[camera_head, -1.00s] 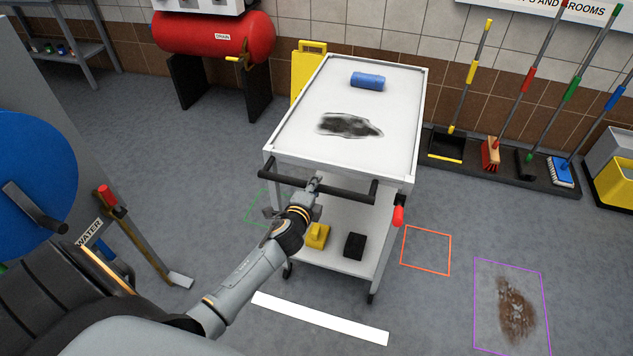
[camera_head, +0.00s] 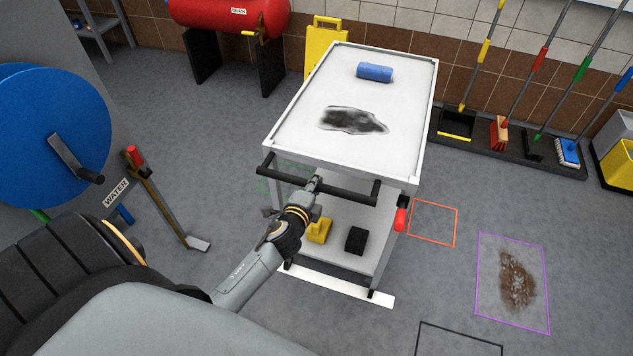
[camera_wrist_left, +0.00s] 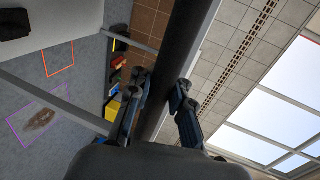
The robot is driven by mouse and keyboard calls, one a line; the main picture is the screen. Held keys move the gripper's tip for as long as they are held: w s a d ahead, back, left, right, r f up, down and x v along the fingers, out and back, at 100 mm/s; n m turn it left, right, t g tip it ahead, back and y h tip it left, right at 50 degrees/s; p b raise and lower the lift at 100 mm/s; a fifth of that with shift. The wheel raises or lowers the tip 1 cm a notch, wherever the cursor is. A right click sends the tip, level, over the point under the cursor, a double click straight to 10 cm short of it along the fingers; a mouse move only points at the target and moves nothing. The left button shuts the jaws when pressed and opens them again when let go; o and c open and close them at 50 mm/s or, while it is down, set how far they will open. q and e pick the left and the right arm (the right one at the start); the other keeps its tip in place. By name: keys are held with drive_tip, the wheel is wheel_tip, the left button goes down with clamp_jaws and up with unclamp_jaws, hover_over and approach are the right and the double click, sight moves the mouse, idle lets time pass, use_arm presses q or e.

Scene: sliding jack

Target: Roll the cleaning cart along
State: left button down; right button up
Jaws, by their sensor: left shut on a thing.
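The white cleaning cart (camera_head: 300,142) stands in the middle of the head view, with a blue roll (camera_head: 375,72) and a dark smear (camera_head: 353,120) on its top. Its black push handle (camera_head: 345,195) runs across the near end. My left gripper (camera_head: 314,187) is shut on this handle near its middle; the left wrist view shows the bar (camera_wrist_left: 178,60) between the two fingers (camera_wrist_left: 160,108). A yellow item (camera_head: 319,230) and a black block (camera_head: 356,240) sit on the lower shelf. A red grip (camera_head: 400,220) is at the near right corner. My right gripper does not show.
A white floor strip (camera_head: 380,299) lies under the cart's near wheels. Orange (camera_head: 433,223) and purple (camera_head: 546,290) floor outlines are at right, the purple one around a brown stain (camera_head: 516,280). Brooms (camera_head: 500,133) stand behind. A blue reel (camera_head: 45,135) is at left.

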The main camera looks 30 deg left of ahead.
use_arm(q)
drive_tip(key=shift+r, duration=0.1)
drive_tip(key=c, duration=1.2)
unclamp_jaws()
drive_tip(key=shift+w, duration=0.1)
drive_tip(key=shift+o, duration=0.2)
drive_tip(key=shift+s, duration=0.25)
drive_tip(key=v, duration=1.1)
drive_tip(key=shift+s, duration=0.25)
drive_tip(key=shift+r, duration=0.1)
